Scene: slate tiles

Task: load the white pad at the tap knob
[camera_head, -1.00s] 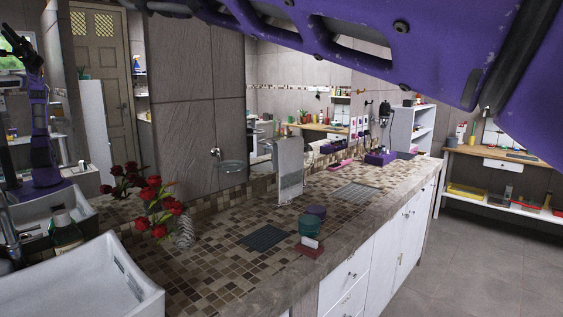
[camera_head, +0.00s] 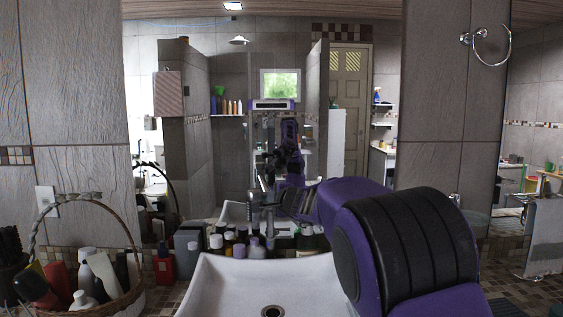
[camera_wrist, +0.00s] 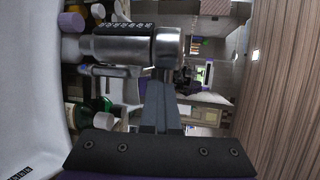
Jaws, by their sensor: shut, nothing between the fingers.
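The metal tap (camera_head: 254,205) stands behind the white sink in the head view. In the wrist view the tap (camera_wrist: 125,45) is a shiny cylinder lying across the upper left, with a broad round end that looks like its knob (camera_wrist: 168,47). My gripper (camera_head: 272,200) reaches in from the right at the tap. In the wrist view the fingers of my gripper (camera_wrist: 163,82) are shut and empty, their tips close to the knob end. I cannot tell whether they touch it. I cannot make out a white pad in either view.
The white sink (camera_head: 215,290) lies in front of the tap. Several bottles (camera_head: 218,242) stand close behind it. A handled basket (camera_head: 125,300) of bottles stands at the left. A large mirror behind the counter reflects the room and my arm.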

